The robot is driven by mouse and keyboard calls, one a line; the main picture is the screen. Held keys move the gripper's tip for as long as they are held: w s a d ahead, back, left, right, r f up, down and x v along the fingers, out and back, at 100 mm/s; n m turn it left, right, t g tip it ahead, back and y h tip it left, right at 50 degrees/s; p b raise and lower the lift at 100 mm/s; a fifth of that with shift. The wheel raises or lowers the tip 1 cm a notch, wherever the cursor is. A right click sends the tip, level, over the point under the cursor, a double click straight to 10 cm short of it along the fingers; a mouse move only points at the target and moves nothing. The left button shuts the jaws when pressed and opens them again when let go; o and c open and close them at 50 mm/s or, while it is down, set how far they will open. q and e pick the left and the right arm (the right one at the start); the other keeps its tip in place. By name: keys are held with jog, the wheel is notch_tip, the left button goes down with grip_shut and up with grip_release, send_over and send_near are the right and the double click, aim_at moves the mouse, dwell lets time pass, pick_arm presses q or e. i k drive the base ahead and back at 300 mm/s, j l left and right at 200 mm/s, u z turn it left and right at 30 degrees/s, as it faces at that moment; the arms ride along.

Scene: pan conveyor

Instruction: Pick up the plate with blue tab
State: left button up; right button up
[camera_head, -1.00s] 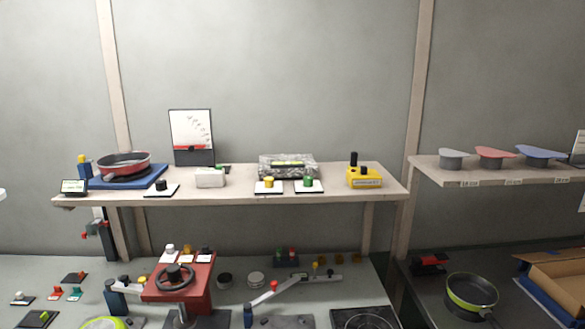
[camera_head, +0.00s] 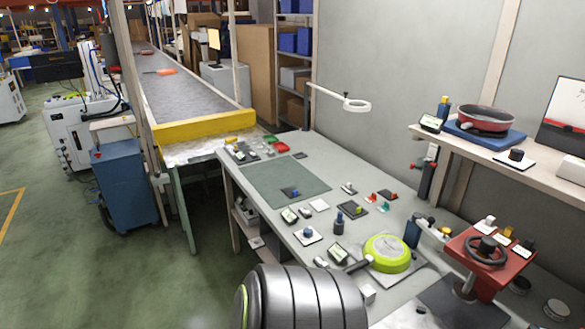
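A small dark plate with a blue tab (camera_head: 291,193) lies on the grey-green mat (camera_head: 262,172) on the table, near the mat's front edge. A white plate with a round blue knob (camera_head: 308,234) lies nearer me, off the mat. Which of the two the task names I cannot tell for certain. Neither of my grippers shows.
The table (camera_head: 420,185) holds several small plates with buttons, a green pan (camera_head: 388,253) and a red block with a black handwheel (camera_head: 485,258). A conveyor (camera_head: 190,85) stands behind left; open floor lies left.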

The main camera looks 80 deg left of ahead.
aim_at(291, 193)
jog(key=u, duration=2.75)
jog(key=i+z, duration=0.3)
jog(key=z, duration=0.2)
jog(key=i+j+z, duration=0.25)
jog(key=z, duration=0.25)
